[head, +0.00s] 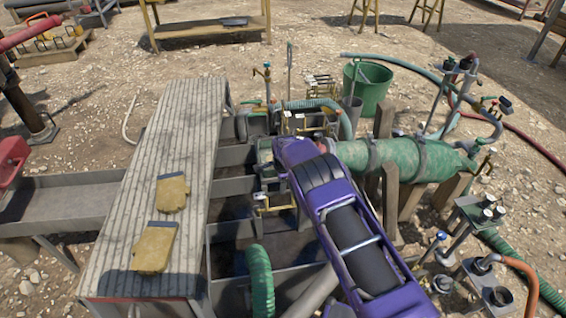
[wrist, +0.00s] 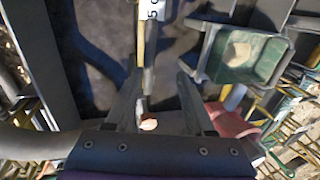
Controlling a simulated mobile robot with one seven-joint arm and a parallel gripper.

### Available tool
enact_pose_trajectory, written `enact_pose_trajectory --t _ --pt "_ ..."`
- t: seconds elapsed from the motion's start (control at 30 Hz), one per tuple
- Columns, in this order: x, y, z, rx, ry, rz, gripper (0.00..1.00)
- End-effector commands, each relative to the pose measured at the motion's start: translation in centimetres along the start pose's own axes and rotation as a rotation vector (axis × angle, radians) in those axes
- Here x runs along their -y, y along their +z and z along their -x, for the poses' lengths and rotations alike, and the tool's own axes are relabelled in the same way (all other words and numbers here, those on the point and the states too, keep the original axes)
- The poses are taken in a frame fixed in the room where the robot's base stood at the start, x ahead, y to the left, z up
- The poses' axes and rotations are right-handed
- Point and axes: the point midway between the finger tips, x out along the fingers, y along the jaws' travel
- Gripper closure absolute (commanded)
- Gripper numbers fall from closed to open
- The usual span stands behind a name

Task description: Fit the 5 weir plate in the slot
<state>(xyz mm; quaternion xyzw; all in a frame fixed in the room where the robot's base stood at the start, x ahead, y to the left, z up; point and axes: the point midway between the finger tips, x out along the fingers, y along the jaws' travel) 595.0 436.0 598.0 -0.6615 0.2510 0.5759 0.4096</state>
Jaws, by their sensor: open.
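In the wrist view my gripper (wrist: 159,80) is open, its two dark fingers apart. A thin grey and yellow strip (wrist: 148,62) shows between the fingers, running up the picture, with a white tag (wrist: 152,10) reading "5" at its top. It looks like the weir plate seen nearly edge-on, and neither finger clearly touches it. In the head view my purple arm hides my gripper. Several yellow-handled frames (head: 312,122) with white tags stand behind my arm. Another yellow-handled piece (head: 274,200) shows left of it. I cannot make out the slot.
The grey tank (head: 232,229) has dividing walls and dark mud. A ribbed walkway (head: 186,135) with two work gloves (head: 172,193) lies along its left. A green cylinder (head: 405,160) and hoses crowd the right. A green box (wrist: 245,55) is close to my right finger.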

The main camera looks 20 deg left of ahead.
Motion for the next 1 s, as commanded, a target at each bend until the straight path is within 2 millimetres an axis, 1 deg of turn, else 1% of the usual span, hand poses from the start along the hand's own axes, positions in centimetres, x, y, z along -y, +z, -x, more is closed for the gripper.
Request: enact_pose_trajectory --t 0.03,0.17,0.4,0.6,0.77,1.0 --pt "0.3 0.0 1.5 0.000 -0.003 -0.001 0.46" --pt "0.2 0.0 3.9 0.000 -0.003 -0.002 0.46" --pt "0.2 0.0 9.0 0.001 -0.004 -0.001 0.46" --pt "0.1 0.0 12.3 0.000 -0.003 -0.001 0.46" --pt "0.1 0.0 13.6 0.000 -0.002 0.000 0.46" --pt "0.0 0.0 13.8 0.000 -0.001 0.000 0.46"
